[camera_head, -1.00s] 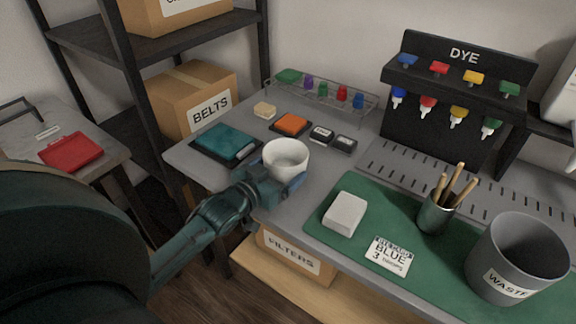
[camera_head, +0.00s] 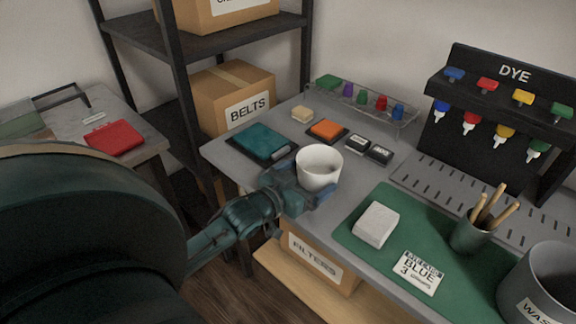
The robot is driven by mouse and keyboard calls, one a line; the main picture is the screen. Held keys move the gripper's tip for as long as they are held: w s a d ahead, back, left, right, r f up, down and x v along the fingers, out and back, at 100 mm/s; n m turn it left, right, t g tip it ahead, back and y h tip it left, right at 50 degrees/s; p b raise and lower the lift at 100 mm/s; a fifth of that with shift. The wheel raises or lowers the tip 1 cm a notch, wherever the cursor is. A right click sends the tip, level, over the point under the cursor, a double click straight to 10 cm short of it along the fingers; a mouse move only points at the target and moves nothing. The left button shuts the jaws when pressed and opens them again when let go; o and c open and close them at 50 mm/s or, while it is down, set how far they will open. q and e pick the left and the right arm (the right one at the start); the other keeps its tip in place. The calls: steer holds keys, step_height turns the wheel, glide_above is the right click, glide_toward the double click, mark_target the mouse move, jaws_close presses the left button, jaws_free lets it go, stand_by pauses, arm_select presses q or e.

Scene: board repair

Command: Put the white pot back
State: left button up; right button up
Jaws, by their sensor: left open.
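The white pot (camera_head: 319,166) stands upright on the grey workbench, near its front edge and left of the green mat. My left gripper (camera_head: 312,188) is at the pot from the front left, with its jaws open and a finger on the near side of the pot. The pot hides part of the gripper, and I cannot tell whether the fingers touch it. My right gripper is not in view.
A white block (camera_head: 376,224), a label card (camera_head: 419,272) and a tool cup (camera_head: 471,233) are on the green mat (camera_head: 350,237). A waste bin (camera_head: 548,285) stands at right.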

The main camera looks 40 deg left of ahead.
arm_select(q)
steer(key=s+r, duration=0.1)
steer(key=s, duration=0.9)
steer(key=shift+a+r+p, duration=0.35)
steer(key=shift+a+p, duration=0.05)
steer(key=shift+p, duration=0.05)
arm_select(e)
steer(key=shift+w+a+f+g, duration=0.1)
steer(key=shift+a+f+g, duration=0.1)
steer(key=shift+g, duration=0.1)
arm_select(q)
steer(key=shift+s, duration=0.15)
